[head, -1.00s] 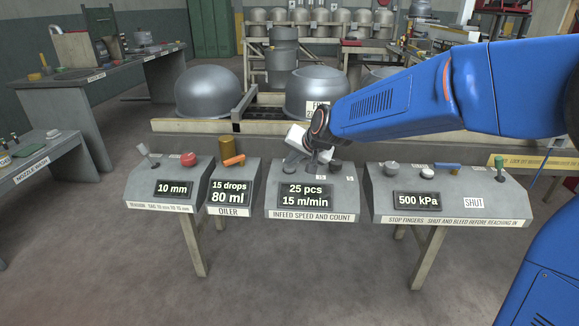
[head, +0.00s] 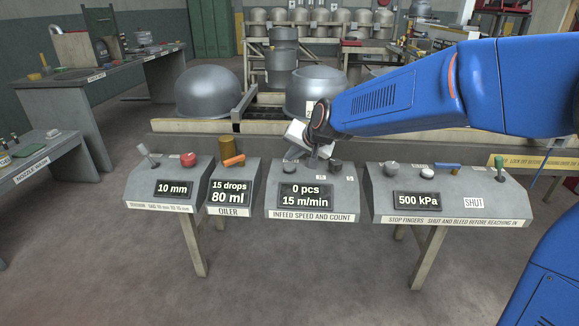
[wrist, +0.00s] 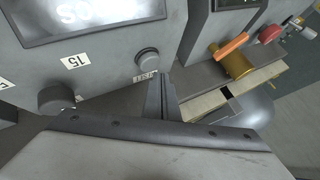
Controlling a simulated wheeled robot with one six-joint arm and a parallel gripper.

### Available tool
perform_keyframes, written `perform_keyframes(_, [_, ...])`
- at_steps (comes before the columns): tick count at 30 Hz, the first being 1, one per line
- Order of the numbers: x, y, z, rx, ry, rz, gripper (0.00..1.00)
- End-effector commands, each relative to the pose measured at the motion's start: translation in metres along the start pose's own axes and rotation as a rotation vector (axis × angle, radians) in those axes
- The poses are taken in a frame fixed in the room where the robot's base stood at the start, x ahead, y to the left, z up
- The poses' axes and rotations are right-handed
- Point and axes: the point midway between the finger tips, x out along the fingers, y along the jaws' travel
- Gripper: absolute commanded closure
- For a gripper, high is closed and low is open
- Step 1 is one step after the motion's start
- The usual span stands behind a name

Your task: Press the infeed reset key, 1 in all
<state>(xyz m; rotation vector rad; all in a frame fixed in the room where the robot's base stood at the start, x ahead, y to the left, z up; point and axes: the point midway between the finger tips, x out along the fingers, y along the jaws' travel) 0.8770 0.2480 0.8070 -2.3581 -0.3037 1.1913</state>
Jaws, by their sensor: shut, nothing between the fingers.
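The infeed speed and count console (head: 260,211) stands in the middle of the head view. Its display (head: 305,195) reads 0 pcs and 15 m/min. In the wrist view, the closed fingertips (wrist: 161,76) are beside a small round dark key (wrist: 147,57) with a small label, too small to read surely. The tips look apart from it.
A dark knob (head: 335,166) stands right of the gripper; it shows near a 15 label in the wrist view (wrist: 56,98). The oiler console (head: 238,190) is close on the left, the stop fingers console (head: 440,205) on the right. Large metal domes (head: 208,92) stand behind.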

Motion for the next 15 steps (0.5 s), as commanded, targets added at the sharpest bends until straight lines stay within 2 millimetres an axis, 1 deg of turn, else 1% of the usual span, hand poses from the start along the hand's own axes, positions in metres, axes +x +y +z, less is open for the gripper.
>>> perform_keyframes(10, [-0.0012,-0.0009,-0.0009,0.0,0.0,0.0,1.0])
perform_keyframes(15, [-0.0087,-0.0066,-0.0063,-0.001,0.0,-0.001,1.0])
